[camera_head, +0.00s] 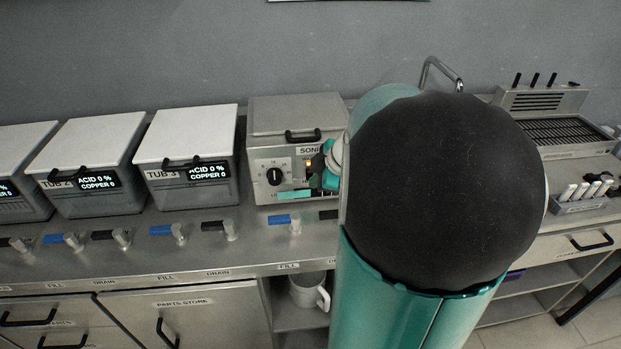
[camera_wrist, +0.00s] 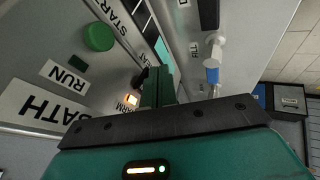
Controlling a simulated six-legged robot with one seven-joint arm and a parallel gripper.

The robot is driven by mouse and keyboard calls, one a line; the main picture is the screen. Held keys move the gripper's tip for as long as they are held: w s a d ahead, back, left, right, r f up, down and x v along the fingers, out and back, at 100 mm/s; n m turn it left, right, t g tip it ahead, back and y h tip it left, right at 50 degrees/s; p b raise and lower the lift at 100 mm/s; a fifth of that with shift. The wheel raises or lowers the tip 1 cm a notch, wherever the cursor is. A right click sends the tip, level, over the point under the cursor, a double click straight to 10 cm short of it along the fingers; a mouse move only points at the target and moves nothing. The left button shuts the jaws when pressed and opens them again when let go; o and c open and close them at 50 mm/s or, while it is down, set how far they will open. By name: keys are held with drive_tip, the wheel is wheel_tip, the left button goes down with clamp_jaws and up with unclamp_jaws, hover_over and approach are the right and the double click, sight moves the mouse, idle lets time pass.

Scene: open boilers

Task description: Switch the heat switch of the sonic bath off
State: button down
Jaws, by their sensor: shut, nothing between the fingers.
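The sonic bath (camera_head: 290,115) is a grey metal box with a lid and a dial on its front panel; its name label is partly hidden by my arm. My gripper (camera_head: 318,180) is close in front of the panel's right side, next to a lit orange lamp (camera_head: 309,163). In the wrist view the closed fingers (camera_wrist: 158,75) are empty and beside the panel. A lit orange lamp (camera_wrist: 132,100) and a green button (camera_wrist: 98,37) show there. A small dark part (camera_wrist: 137,82), perhaps the heat switch, is mostly hidden by the fingers; its position and any contact cannot be told.
Lidded tubs, among them tub 3 (camera_head: 187,150), stand left of the bath. Fill and drain taps, one with a blue handle (camera_head: 284,219), line the counter front. A tube rack (camera_head: 583,195) stands at right. My arm hides the middle.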

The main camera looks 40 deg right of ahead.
drive_tip(key=shift+w+d+f, duration=0.1)
drive_tip(key=shift+w+f, duration=0.1)
drive_tip(key=shift+w, duration=0.05)
idle(0.3)
drive_tip(key=shift+r, duration=0.15)
